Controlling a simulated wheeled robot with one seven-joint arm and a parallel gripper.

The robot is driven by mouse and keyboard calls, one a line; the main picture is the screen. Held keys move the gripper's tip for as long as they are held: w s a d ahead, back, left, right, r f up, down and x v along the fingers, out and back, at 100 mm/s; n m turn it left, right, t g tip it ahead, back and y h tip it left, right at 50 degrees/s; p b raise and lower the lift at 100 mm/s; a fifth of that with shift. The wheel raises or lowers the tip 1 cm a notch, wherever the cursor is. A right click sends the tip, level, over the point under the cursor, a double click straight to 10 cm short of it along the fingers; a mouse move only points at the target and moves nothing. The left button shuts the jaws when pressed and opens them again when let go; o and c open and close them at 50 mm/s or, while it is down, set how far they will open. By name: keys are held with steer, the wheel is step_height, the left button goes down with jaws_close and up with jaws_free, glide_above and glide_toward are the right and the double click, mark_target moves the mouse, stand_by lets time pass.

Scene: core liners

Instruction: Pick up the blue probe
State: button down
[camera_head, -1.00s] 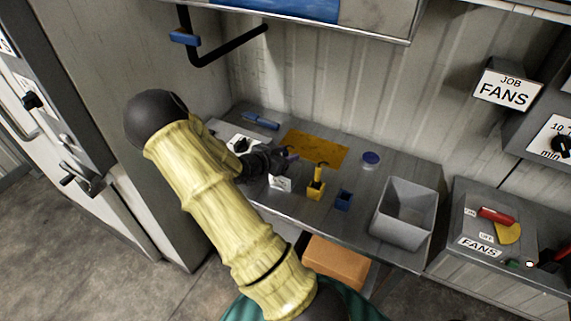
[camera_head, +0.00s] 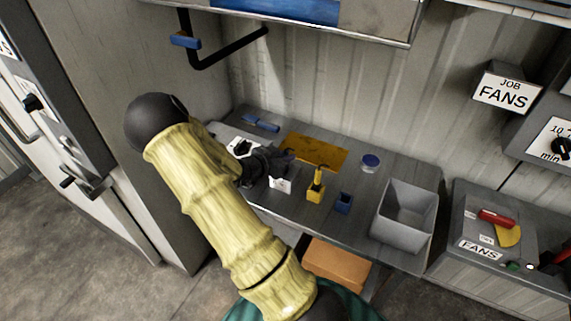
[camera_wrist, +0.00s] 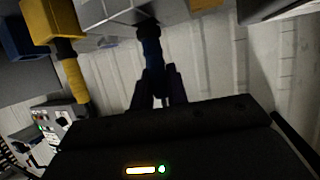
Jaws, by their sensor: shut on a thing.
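The blue probe (camera_wrist: 153,52) shows in the wrist view as a dark blue shaft with a black collar at the white holder (camera_wrist: 108,12). My gripper (camera_wrist: 157,84) has a dark finger on each side of the shaft and is shut on it. The wrist view looks turned over, with the holders at the top. In the head view my gripper (camera_head: 286,158) is low over the bench, just above and behind the white holder (camera_head: 280,185). The probe is mostly hidden there by the dark fingers. I cannot tell whether its end is still inside the holder.
A yellow holder with a yellow probe (camera_head: 316,190) stands close on the right, then a small blue holder (camera_head: 343,203). A grey bin (camera_head: 386,230) is at the bench's right end.

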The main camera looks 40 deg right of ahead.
steer(key=shift+r, duration=0.1)
step_height(320, 180, up, 10)
steer(key=shift+f+p, duration=0.1)
steer(key=shift+p, duration=0.2)
stand_by(0.6)
